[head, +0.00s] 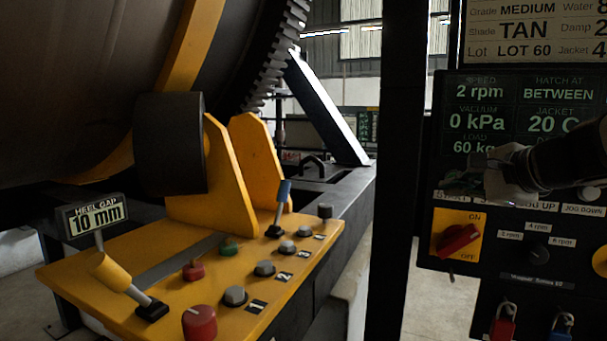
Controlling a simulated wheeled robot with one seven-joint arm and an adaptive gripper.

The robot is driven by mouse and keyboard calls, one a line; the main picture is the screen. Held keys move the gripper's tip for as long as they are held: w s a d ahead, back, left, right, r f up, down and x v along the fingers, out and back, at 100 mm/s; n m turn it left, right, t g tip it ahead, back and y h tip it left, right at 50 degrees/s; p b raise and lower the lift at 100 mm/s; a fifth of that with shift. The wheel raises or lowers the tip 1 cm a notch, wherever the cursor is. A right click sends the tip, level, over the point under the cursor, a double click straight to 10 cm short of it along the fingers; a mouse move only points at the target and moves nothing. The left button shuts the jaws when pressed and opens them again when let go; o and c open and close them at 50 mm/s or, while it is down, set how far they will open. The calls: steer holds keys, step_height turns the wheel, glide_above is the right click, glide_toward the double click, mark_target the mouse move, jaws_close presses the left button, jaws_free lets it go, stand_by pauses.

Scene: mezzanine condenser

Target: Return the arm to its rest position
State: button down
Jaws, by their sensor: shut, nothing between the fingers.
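My gripper (492,176) is in the head view at the right, in front of the dark control panel (433,190). My arm (570,160) comes in from the right edge. The gripper is shut, and I see nothing held in it. It covers part of the panel just below the green display (520,115). Whether the fingertips touch the panel cannot be told.
A red rotary switch (460,238) sits below the gripper, with padlocks (503,322) lower down. A dark post (396,170) stands left of the panel. At left, a yellow console (130,290) carries levers and buttons under a large drum (80,80).

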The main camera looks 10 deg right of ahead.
steer(key=s+a+f+n+g+y, duration=0.1)
steer(key=s+a+f+n+g, duration=0.2)
steer(key=s+a+n, duration=0.45)
steer(key=s+a+f+n+g+y, duration=0.15)
steer(key=s+a+f+n, duration=0.25)
steer(key=a, duration=0.6)
steer(key=s+f+n+g+h, duration=0.1)
steer(key=s+f+n+h, duration=0.1)
steer(key=s+f+n, duration=0.1)
steer(key=s+f+n+g+h, duration=0.2)
steer(key=s+f+n, duration=0.1)
steer(key=s+n, duration=0.3)
steer(key=s, duration=0.2)
steer(key=shift+s+a+f, duration=0.25)
steer(key=shift+s+a, duration=0.05)
steer(key=shift+a, duration=0.05)
